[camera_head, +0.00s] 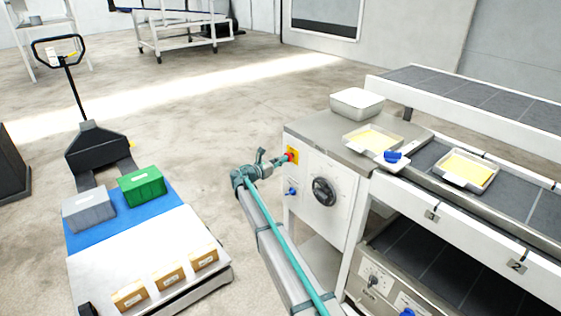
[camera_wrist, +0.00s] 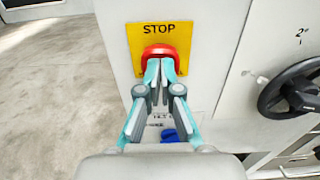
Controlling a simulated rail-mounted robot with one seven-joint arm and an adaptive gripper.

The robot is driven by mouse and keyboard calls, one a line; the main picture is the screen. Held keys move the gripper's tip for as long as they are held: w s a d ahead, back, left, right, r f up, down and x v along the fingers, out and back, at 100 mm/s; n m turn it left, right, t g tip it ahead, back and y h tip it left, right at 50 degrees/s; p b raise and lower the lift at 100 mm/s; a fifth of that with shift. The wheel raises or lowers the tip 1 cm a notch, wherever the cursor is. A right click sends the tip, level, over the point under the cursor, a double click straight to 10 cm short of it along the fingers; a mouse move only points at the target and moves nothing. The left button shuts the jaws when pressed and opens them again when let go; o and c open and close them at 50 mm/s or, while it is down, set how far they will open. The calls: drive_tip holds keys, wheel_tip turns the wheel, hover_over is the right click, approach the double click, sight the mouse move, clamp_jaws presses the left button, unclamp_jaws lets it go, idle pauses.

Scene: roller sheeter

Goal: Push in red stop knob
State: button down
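The red stop knob (camera_wrist: 160,51) sits on a yellow plate (camera_wrist: 178,38) marked STOP on the machine's white side panel. In the head view the knob (camera_head: 291,156) shows small at the panel's upper left. My gripper (camera_wrist: 158,72) is in front of the knob, with its fingertips close together at the knob's lower part. They look to be touching it or very near it; the exact gap cannot be told. The fingers hold nothing that I can see. In the head view my gripper (camera_head: 280,160) reaches the knob from the left.
A black handwheel (camera_head: 324,191) is right of the knob, and a blue knob (camera_head: 291,191) is below it. Metal trays (camera_head: 371,139) stand on top of the machine. A pallet truck with a green crate (camera_head: 142,187) stands at left. Open floor lies between.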

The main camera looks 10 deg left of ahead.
drive_tip(key=shift+w+d+r, duration=0.15)
drive_tip(key=shift+w+d, duration=0.05)
drive_tip(key=shift+w, duration=0.1)
drive_tip(key=b+v, duration=0.1)
drive_tip(key=v, duration=1.3)
drive_tip(key=shift+s+a+b, duration=0.25)
drive_tip(key=shift+b, duration=0.1)
